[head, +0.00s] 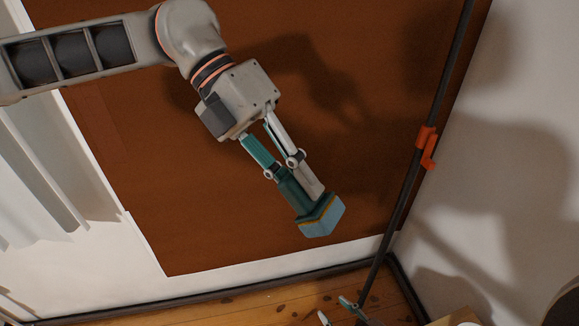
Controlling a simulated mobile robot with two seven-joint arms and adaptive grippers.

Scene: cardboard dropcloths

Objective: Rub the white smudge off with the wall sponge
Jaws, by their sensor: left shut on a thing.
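My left gripper (303,190) is shut on the wall sponge (322,217), in front of a brown wall panel. The sponge has a dark teal back, a thin yellowish layer and a pale blue face that points down and right. I cannot tell whether it touches the panel. I cannot make out a white smudge on the visible part of the panel; my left arm and gripper hide some of it. My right gripper (337,311) shows only its fingertips at the bottom edge, apart from each other with nothing seen between them.
The brown panel (200,220) covers most of the wall. A dark pole (401,205) with an orange clip (426,148) stands to the right, before a pale wall. A white curtain (35,190) hangs at the left. Wooden floor (260,308) shows below.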

